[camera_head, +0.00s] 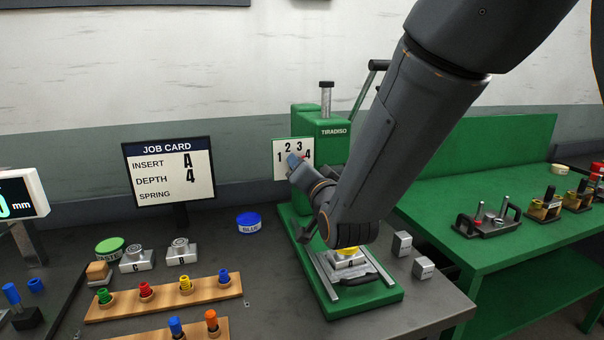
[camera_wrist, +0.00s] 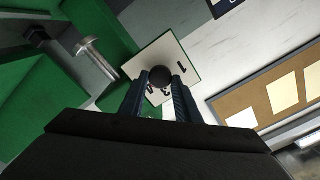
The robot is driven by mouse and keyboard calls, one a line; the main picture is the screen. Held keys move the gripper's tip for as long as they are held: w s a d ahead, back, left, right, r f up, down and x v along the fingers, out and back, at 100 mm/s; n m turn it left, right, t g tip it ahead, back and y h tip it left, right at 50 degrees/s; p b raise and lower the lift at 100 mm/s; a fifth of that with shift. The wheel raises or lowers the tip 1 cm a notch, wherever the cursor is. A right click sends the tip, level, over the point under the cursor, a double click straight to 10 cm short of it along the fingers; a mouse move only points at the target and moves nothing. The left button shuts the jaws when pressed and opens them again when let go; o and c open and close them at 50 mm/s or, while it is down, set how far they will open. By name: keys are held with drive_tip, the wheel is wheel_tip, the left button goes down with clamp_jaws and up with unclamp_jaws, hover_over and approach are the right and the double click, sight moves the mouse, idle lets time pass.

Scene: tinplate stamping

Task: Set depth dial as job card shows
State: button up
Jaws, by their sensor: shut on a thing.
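The job card (camera_head: 170,172) on a stand reads insert A, depth 4, with nothing readable after spring. The depth dial is a white plate (camera_head: 279,148) on the left side of the green press (camera_head: 305,118), marked 1, 2, 3, 4. In the wrist view, the dial plate (camera_wrist: 190,72) shows a 1, with other figures partly covered. My gripper (camera_head: 294,161) is at the dial's front. In the wrist view, my gripper (camera_wrist: 160,86) is shut on the round black knob (camera_wrist: 160,74). The knob's pointer is hidden, so its setting cannot be told.
On the press bed (camera_head: 385,298) sits a metal block (camera_head: 348,260) with a yellow top, partly behind my arm. A blue tin (camera_head: 249,222), lettered blocks (camera_head: 180,252) and a wooden rack of coloured pegs (camera_head: 164,297) stand left. Two metal blocks (camera_head: 402,243) stand right.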

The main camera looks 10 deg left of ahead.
drive_tip(key=shift+m, duration=0.3)
drive_tip(key=o, duration=1)
drive_tip(key=b+v, duration=0.2)
drive_tip(key=v, duration=0.5)
drive_tip(key=shift+s+d, duration=0.25)
drive_tip(key=shift+s, duration=0.05)
